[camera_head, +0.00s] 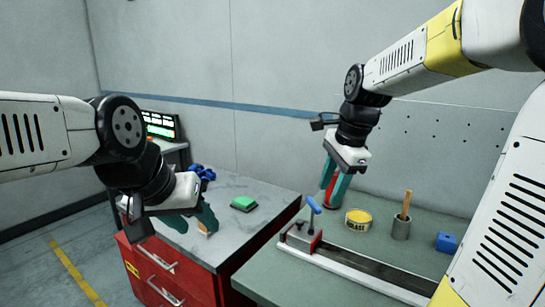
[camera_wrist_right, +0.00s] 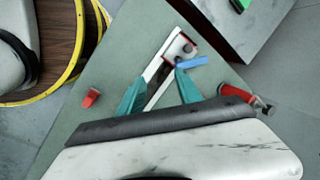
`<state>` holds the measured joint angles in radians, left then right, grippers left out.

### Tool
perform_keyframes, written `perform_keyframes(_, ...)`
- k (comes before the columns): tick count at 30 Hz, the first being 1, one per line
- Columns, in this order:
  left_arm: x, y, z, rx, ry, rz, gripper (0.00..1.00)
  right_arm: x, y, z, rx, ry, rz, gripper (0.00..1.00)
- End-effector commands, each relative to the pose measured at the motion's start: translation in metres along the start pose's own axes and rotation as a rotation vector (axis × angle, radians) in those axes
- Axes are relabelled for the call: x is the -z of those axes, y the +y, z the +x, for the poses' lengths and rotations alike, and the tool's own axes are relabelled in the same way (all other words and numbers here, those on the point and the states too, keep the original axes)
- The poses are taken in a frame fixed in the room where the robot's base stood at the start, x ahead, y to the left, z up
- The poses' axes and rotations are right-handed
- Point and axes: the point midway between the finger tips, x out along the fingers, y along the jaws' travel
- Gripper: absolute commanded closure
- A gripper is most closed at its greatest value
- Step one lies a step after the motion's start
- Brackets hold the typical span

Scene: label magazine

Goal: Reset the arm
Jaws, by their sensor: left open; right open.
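My right gripper (camera_head: 337,187) hangs fingers down above the green-topped bench, open. In the right wrist view its teal fingers (camera_wrist_right: 160,92) are spread, with nothing seen held; a blue handle and the end of a white rail show beyond them. My left gripper (camera_head: 203,222) is at the left, low over the grey top of the red cabinet, open. A small tan piece (camera_head: 205,232) shows beside its fingers; I cannot tell if they touch. No left wrist view is given.
The bench (camera_head: 275,274) carries a long railed fixture (camera_head: 350,262) with a blue handle (camera_head: 313,204), a yellow tin (camera_head: 358,219), a grey cup (camera_head: 401,229), a blue block (camera_head: 446,242) and a red item (camera_head: 331,192). The red cabinet (camera_head: 205,283) holds a green block (camera_head: 243,203).

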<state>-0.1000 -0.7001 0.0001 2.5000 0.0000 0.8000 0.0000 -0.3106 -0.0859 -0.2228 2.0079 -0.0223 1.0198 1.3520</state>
Motion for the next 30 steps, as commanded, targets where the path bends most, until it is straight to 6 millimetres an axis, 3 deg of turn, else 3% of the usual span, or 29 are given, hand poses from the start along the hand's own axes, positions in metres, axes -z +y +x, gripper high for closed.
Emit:
perform_keyframes(6,0.000,0.000,0.000,0.000,0.000,0.000,0.53,-0.019,0.066,-0.030,0.161,0.052,-0.608,0.59)
perform_keyframes(12,0.000,0.000,0.000,0.000,0.000,0.000,0.53,-0.033,0.113,-0.035,0.232,0.191,-1.084,0.59)
perform_keyframes(15,0.000,0.000,0.000,0.000,0.000,0.000,0.53,-0.037,0.126,-0.034,0.238,0.248,-1.231,0.59)
perform_keyframes(20,0.000,0.000,0.000,0.000,0.000,0.000,0.53,-0.040,0.135,-0.031,0.235,0.287,-1.335,0.59)
perform_keyframes(30,0.000,0.000,0.000,0.000,0.000,0.000,0.53,-0.040,0.135,-0.032,0.235,0.288,-1.342,0.59)
